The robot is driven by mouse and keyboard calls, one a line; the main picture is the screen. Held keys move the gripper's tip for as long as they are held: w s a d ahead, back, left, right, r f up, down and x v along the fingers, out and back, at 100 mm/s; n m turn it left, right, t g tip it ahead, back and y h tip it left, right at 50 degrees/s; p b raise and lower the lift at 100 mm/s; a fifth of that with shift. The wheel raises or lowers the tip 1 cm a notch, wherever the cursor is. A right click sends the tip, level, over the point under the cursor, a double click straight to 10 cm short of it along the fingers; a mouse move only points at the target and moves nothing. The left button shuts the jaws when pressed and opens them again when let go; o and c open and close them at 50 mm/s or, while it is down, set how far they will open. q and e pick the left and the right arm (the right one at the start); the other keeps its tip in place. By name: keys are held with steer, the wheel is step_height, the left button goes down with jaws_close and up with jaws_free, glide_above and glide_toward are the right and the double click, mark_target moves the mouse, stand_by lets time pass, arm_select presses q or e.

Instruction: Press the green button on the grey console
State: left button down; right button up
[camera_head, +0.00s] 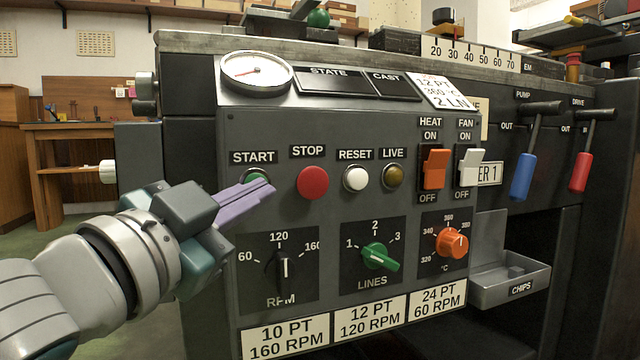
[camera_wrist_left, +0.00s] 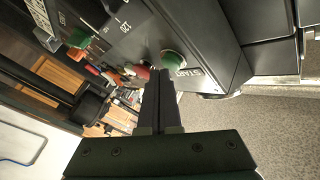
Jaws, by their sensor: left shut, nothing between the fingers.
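The grey console (camera_head: 330,215) fills the middle of the head view. Its green button (camera_head: 256,176), under the START label, is partly covered by my left gripper (camera_head: 265,187). The green button also shows in the left wrist view (camera_wrist_left: 173,60), at the upper middle, just right of and beyond the fingertips (camera_wrist_left: 159,76). My left gripper comes in from the lower left with its purple-grey fingers shut and empty, the tips at the button's lower edge. I cannot tell whether they touch it. My right gripper is not in view.
To the right of the green button are a red STOP button (camera_head: 313,182), a white RESET button (camera_head: 355,178) and an orange HEAT switch (camera_head: 434,168). Below are a black RPM knob (camera_head: 285,266) and a green LINES knob (camera_head: 378,256). A gauge (camera_head: 257,72) sits above.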

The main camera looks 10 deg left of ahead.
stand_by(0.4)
arm_select(q)
steer(key=shift+w+a, duration=0.25)
steer(key=shift+w, duration=0.1)
steer(key=shift+s+p, duration=0.1)
steer(key=shift+p, duration=0.2)
steer(key=shift+s+d, duration=0.2)
steer(key=shift+s, duration=0.1)
steer(key=shift+s+d+p, duration=0.15)
steer(key=shift+s+d, duration=0.4)
steer(key=shift+s, duration=0.25)
steer(key=shift+s+d+p, duration=0.2)
steer(key=shift+s+d, duration=0.4)
steer(key=shift+s, duration=0.25)
steer(key=shift+s+d+p, duration=0.15)
steer(key=shift+s+d, duration=0.4)
steer(key=shift+s, duration=0.25)
